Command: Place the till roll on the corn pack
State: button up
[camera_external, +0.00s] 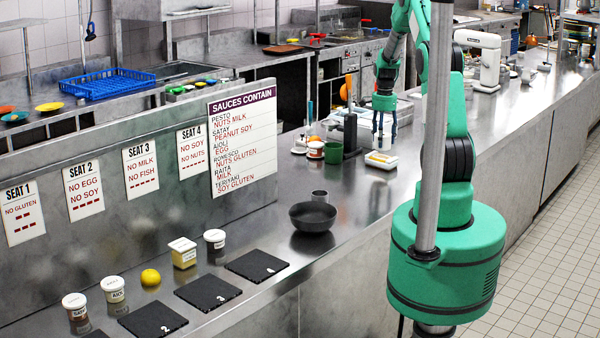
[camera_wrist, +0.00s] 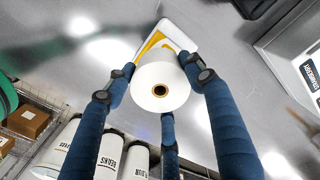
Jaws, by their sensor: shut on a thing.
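The till roll (camera_wrist: 160,80), white with a dark core, sits between the blue fingers of my gripper (camera_wrist: 163,92) in the wrist view. My gripper is shut on it. The corn pack (camera_wrist: 183,32), white with a yellow part, shows behind the roll and is partly hidden by it. In the external view my gripper (camera_external: 384,128) points down over the corn pack (camera_external: 381,160), which lies on the steel counter. The roll is too small there to make out clearly, and I cannot tell whether it touches the pack.
A dark green pot (camera_external: 333,152) and a black block (camera_external: 350,135) stand just left of the pack. A dark bowl (camera_external: 312,216) is nearer on the counter. White canisters (camera_wrist: 108,155) show low in the wrist view. The counter right of the pack looks clear.

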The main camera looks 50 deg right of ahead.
jog(key=shift+f, duration=1.7)
jog(key=shift+f, duration=0.15)
jog(key=o, duration=1.2)
notch_tip(320, 180, up, 12)
jog(key=shift+r+p, duration=0.15)
jog(key=shift+p, duration=0.2)
